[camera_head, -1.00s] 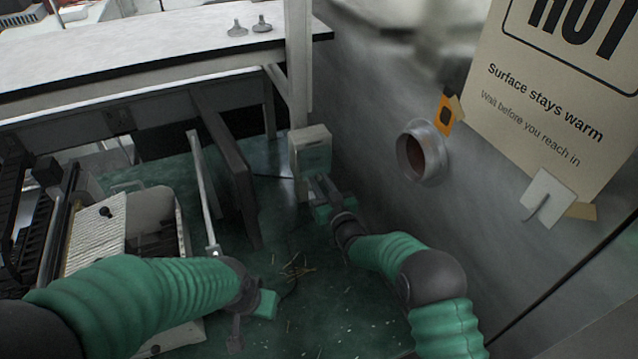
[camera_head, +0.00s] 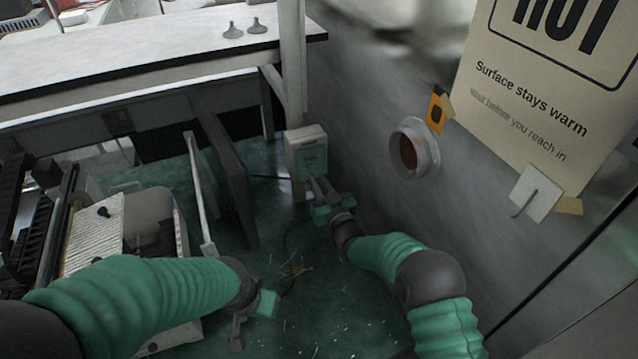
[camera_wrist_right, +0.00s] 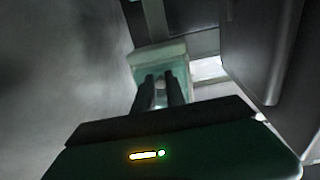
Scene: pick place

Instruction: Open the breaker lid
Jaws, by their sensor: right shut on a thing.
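The breaker box (camera_head: 305,146) is a small pale box with a greenish front, low by the grey wall beside the table's leg. It also shows in the right wrist view (camera_wrist_right: 158,56), straight ahead of the fingers. My right gripper (camera_head: 318,184) is at the lower front of the box, with its fingers close together on the lid (camera_wrist_right: 180,69). The fingers (camera_wrist_right: 160,92) hide the part they grip. The lid looks close against the box; any gap is too small to tell. My left gripper (camera_head: 252,318) hangs empty at lower left, away from the box; its opening is unclear.
A grey wall with a round pipe opening (camera_head: 414,148) and a warning sign (camera_head: 530,85) runs along the right. A white-topped table (camera_head: 130,55) stands behind. A dark upright panel (camera_head: 228,180) is left of the box. Loose straw-like bits lie on the green floor.

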